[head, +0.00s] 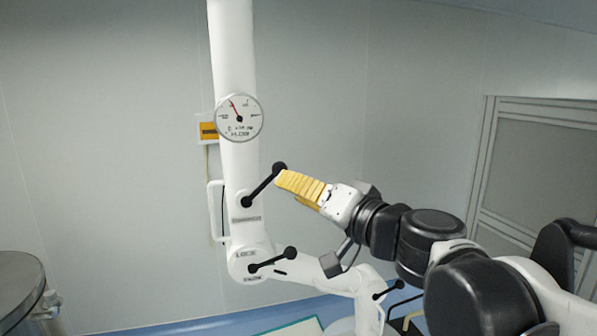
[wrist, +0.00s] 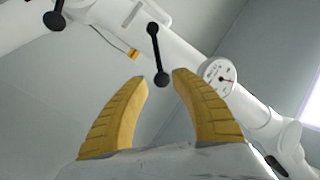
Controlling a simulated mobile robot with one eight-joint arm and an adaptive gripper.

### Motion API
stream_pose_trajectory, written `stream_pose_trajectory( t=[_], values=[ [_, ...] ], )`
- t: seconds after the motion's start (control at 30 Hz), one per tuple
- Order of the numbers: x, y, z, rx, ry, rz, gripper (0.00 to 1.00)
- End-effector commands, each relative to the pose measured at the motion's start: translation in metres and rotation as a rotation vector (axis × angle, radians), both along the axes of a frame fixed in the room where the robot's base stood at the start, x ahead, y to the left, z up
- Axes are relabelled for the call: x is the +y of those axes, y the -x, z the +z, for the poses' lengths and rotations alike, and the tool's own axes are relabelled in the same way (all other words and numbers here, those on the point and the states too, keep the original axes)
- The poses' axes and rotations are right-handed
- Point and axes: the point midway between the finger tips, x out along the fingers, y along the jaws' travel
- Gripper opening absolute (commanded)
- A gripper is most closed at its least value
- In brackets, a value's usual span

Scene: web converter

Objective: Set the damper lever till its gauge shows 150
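The damper lever (head: 262,185) is a black bar on the white upright pipe, running from its pivot on the pipe up and right to a round knob. A small label under the pivot is too blurred to read. The round white gauge (head: 238,118) sits above it, its red needle pointing up and left; its figures are not clearly legible. My gripper (head: 280,178) has yellow fingers, tips close by the knob. In the wrist view the fingers (wrist: 161,77) are apart, and the lever (wrist: 157,52) shows with its knob between the tips; contact cannot be told. The gauge (wrist: 220,75) is to the right.
A second black lever (head: 272,261) sits lower on the pipe elbow, and a third (head: 387,290) further right on the low pipe. A yellow box (head: 208,130) is behind the pipe. A metal drum (head: 20,290) stands at lower left. A grey panelled door (head: 540,170) is at right.

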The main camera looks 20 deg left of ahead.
Motion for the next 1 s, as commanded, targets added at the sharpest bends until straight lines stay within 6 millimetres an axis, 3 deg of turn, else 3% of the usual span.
stream_pose_trajectory(
  t=[0.2, 0.4, 0.77, 0.9, 1.0],
  values=[
    [0.037, -0.026, 0.003, -0.001, 0.0, 0.002, 0.31],
    [0.056, -0.042, 0.002, -0.001, 0.0, 0.001, 0.31],
    [0.061, -0.045, 0.0, -0.002, 0.001, -0.001, 0.31],
    [0.061, -0.045, 0.0, -0.002, 0.001, -0.001, 0.0],
    [0.061, -0.045, 0.0, -0.001, 0.0, -0.001, 0.0]
  ],
)
